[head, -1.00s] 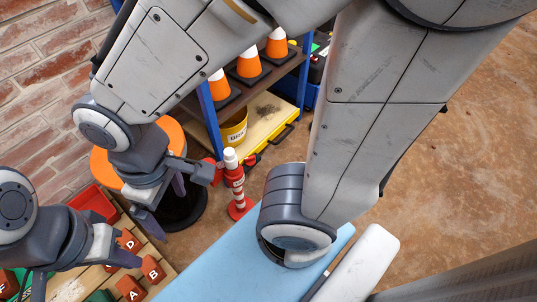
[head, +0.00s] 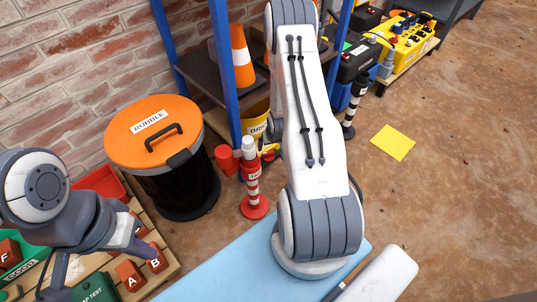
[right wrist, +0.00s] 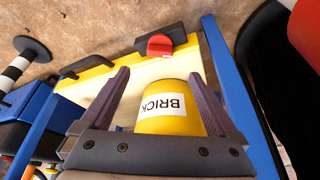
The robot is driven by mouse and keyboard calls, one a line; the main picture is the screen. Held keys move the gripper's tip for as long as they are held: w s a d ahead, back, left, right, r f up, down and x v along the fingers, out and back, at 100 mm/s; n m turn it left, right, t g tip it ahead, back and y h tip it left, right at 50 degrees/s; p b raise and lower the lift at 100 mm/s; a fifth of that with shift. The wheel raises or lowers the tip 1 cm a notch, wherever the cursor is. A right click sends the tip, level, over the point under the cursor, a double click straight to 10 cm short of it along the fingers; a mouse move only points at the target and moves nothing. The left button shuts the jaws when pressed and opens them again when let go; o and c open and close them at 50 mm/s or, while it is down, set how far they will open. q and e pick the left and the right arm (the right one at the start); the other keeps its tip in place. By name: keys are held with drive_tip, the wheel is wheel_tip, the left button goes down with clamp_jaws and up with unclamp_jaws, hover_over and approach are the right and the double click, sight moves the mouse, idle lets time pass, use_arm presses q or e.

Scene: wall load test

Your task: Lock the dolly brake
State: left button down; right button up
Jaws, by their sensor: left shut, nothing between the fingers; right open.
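In the right wrist view, the dolly (right wrist: 110,98) is a low pale platform with yellow edges, under the blue-framed rack. A red lever (right wrist: 160,45) sits on a dark block at its edge, apparently the brake. A yellow bucket (right wrist: 172,107) labelled BRICK stands on the dolly. My right gripper (right wrist: 158,77) is open and empty, its fingers spread either side of the bucket in the picture; the lever lies beyond the fingertips. In the head view my right gripper is hidden behind its arm. My left gripper (head: 142,249) is shut and empty above the lettered blocks.
A rubble bin (head: 150,135) with an orange lid and a red-and-white post (head: 253,185) stand left of the right arm. Blue rack posts (head: 224,75) rise close to that arm. A light blue surface (head: 225,270) is below. A yellow sheet (head: 393,142) lies on open floor.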

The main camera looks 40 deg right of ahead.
sight(269, 153)
drive_tip(key=b+x, duration=0.5)
drive_tip(key=x, duration=0.5)
drive_tip(key=shift+f+b, duration=0.1)
drive_tip(key=shift+b, duration=0.2)
